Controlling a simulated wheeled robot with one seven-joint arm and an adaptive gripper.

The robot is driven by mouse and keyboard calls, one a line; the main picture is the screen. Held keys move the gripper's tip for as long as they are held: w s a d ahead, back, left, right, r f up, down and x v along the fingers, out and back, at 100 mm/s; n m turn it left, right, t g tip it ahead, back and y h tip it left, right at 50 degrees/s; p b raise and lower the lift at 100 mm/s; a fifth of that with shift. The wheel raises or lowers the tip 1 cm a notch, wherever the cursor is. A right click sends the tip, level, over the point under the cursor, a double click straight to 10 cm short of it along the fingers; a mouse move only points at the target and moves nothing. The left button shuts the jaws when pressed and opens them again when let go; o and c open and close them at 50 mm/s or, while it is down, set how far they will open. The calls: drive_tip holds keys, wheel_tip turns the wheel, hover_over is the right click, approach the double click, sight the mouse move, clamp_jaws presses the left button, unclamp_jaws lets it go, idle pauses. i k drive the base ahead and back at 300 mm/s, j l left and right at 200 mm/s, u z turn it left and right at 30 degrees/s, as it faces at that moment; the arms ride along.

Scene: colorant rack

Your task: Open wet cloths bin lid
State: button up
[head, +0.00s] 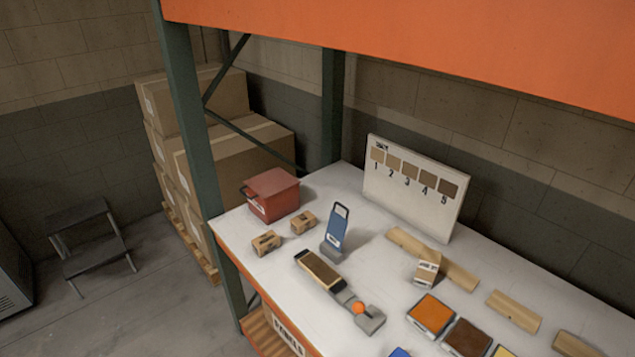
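A red bin (273,205) stands at the far left end of the white table, close to the rack's corner. Its red lid (271,182) looks shut, lying over the top. A dark handle or bar (248,193) shows on the bin's left side. A pale label sits on its front, too small to read. The inside of the bin is hidden. My gripper is not in view.
The bin stands on a white tabletop (375,260) under an orange rack beam (420,40). Small cardboard boxes (266,243), a blue-and-grey upright device (337,230) and a numbered sample board (413,188) are nearby. A green post (187,110) rises left of the bin.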

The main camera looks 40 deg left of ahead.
sight(267, 185)
drive_tip(key=u, duration=2.15)
drive_tip(key=i+j+z, duration=0.4)
drive_tip(key=i+j, duration=0.25)
drive_tip(key=i+j+z, duration=0.4)
drive_tip(key=i+j, duration=0.35)
drive_tip(key=j, duration=0.15)
